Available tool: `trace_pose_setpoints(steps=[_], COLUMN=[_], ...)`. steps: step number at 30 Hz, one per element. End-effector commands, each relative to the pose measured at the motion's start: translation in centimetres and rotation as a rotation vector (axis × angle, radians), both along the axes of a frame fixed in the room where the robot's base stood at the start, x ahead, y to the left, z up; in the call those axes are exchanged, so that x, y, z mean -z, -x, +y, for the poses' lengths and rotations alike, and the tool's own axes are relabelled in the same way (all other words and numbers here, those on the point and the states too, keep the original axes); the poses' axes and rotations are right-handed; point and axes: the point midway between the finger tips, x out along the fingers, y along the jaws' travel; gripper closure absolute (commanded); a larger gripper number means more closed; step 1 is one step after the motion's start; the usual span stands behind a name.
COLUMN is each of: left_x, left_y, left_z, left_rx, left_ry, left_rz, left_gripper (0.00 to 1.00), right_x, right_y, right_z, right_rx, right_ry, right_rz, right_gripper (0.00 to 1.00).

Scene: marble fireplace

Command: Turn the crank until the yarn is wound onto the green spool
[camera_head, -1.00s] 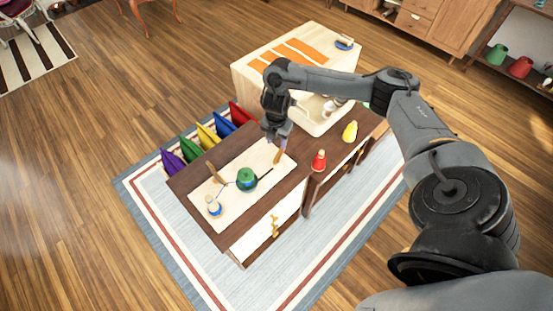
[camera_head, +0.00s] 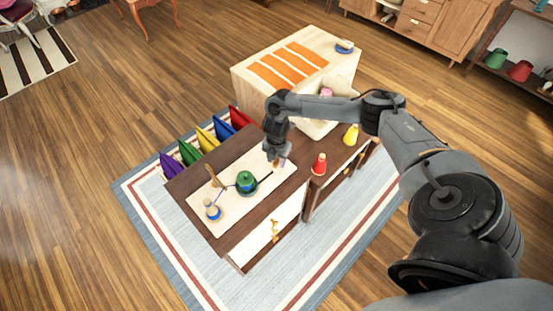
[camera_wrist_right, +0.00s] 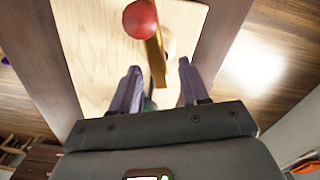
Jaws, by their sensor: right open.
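The green spool (camera_head: 246,182) stands on a pale wooden board (camera_head: 226,212). A smaller blue-and-wood spool (camera_head: 212,210) stands at the board's near-left end, with a thin dark strand towards the green spool. My right gripper (camera_head: 281,161) is over the board's far-right end. In the right wrist view my right gripper (camera_wrist_right: 158,68) is open, its purple fingers apart on either side of a brass-coloured bar (camera_wrist_right: 155,62). A red ball (camera_wrist_right: 140,18) tops that bar, which looks like the crank handle. The gripper body hides most of the green spool there. My left gripper is out of view.
A red cone (camera_head: 319,164) and a yellow cone (camera_head: 351,134) stand on the dark tabletop right of the gripper. Several coloured fabric bins (camera_head: 205,139) line the table's far-left side. A pale cabinet with orange stripes (camera_head: 290,62) stands behind.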

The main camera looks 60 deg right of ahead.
Motion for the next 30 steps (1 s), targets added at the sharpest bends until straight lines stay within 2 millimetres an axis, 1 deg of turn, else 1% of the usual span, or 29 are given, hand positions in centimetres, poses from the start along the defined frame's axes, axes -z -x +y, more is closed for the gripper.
trace_pose_setpoints(steps=[4,12,13,23,30], left_x=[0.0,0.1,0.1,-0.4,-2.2], left_y=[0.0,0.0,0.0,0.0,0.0], left_z=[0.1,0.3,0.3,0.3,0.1], left_rx=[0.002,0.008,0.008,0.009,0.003], left_ry=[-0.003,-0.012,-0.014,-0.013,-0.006], left_rz=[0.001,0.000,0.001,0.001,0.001], left_gripper=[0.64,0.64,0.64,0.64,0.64], right_x=[0.0,0.0,0.0,-0.2,-0.5], right_y=[0.0,0.0,0.0,0.0,-0.1], right_z=[0.0,0.0,0.0,0.0,0.1], right_rx=[0.000,0.000,0.000,0.025,0.137], right_ry=[0.000,0.000,0.000,-0.001,-0.001], right_rz=[0.000,0.000,0.000,0.000,0.001], right_gripper=[0.55,0.97,1.00,1.00,1.00])
